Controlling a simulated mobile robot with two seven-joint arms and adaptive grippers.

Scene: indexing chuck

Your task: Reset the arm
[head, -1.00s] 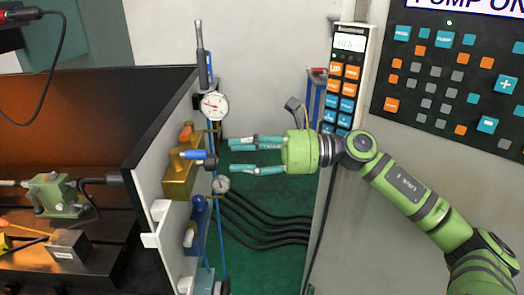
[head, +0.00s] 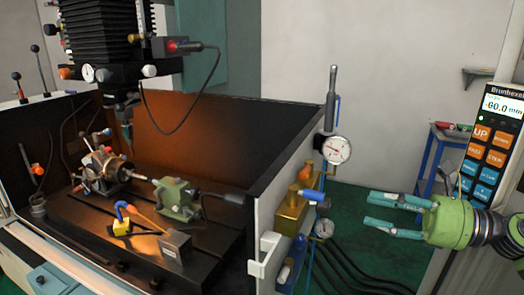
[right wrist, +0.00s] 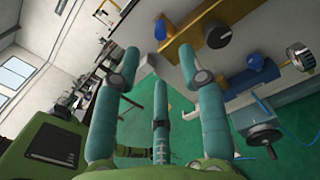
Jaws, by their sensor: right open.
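My right gripper (head: 369,210) is at the right of the head view, its green arm coming in from the right edge. Its teal fingers are spread apart and point left, with nothing between them. They are apart from the brass block (head: 291,213) with the blue handle (head: 312,195) on the machine's side panel. The right wrist view also shows the open, empty fingers (right wrist: 158,60), with green floor and the machine's side fittings beyond them. My left gripper is in neither view.
The pendant (head: 487,150) with orange and blue buttons hangs close behind my right gripper. A dial gauge (head: 337,150) stands on the panel (head: 266,232) to the left. The chuck (head: 112,172) and green tailstock (head: 177,199) are inside the enclosure. Black hoses (head: 345,272) run over the green floor.

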